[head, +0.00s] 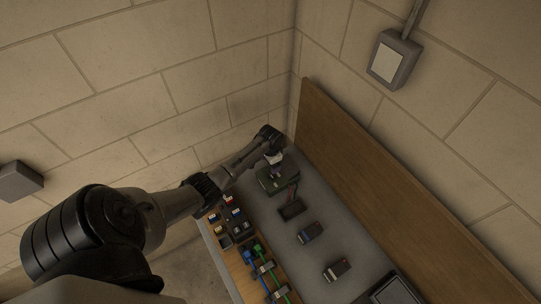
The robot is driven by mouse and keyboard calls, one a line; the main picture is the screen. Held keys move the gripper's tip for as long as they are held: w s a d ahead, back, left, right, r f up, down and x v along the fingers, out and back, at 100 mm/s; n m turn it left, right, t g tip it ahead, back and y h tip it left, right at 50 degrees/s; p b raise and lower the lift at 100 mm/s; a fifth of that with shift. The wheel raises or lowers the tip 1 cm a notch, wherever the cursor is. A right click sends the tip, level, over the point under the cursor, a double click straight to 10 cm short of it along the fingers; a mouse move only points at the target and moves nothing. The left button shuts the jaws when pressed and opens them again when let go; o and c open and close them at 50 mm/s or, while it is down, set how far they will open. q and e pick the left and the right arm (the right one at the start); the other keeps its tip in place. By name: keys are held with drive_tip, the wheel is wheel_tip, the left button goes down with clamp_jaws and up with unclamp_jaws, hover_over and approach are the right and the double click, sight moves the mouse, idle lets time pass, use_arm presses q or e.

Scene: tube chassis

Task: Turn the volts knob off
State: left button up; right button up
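My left arm comes in from the left and reaches to the far end of the bench. My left gripper (275,163) points down at a dark grey-green boxy device (273,183) near the wall corner. The gripper covers part of the device's top, and I cannot tell whether it touches it. The fingers are too small to show whether they are open or shut. I cannot make out the volts knob or its setting. My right gripper is not in view.
A dark holder (291,210) with a red-and-dark item stands just nearer than the device. Two small boxy devices (311,232) (337,269) lie further along the grey bench top (284,238). A parts tray (227,216) and green and blue tools (263,268) line the left edge. A wooden backboard (390,190) bounds the right.

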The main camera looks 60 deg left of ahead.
use_arm(q)
drive_tip(key=shift+r, duration=2.2)
drive_tip(key=w+d+r+n+t+y, duration=0.1)
drive_tip(key=w+r+t, duration=0.15)
drive_tip(key=r, duration=0.35)
drive_tip(key=w+d+r+t+y, duration=0.1)
drive_tip(key=w+d+r+y, duration=0.15)
drive_tip(key=r, duration=0.35)
drive_tip(key=d+r+m+t, duration=0.1)
drive_tip(key=d+r+t, duration=0.1)
drive_tip(key=d+r, duration=0.4)
drive_tip(key=s+d+f+m+t+h, duration=0.1)
drive_tip(key=s+d+m+t+h, duration=0.15)
drive_tip(key=s+d, duration=1.35)
drive_tip(key=s+d+f+g+h, duration=0.1)
drive_tip(key=s+d+f+g, duration=0.3)
drive_tip(key=s+f, duration=0.4)
drive_tip(key=s+d, duration=0.1)
drive_tip(key=s, duration=0.3)
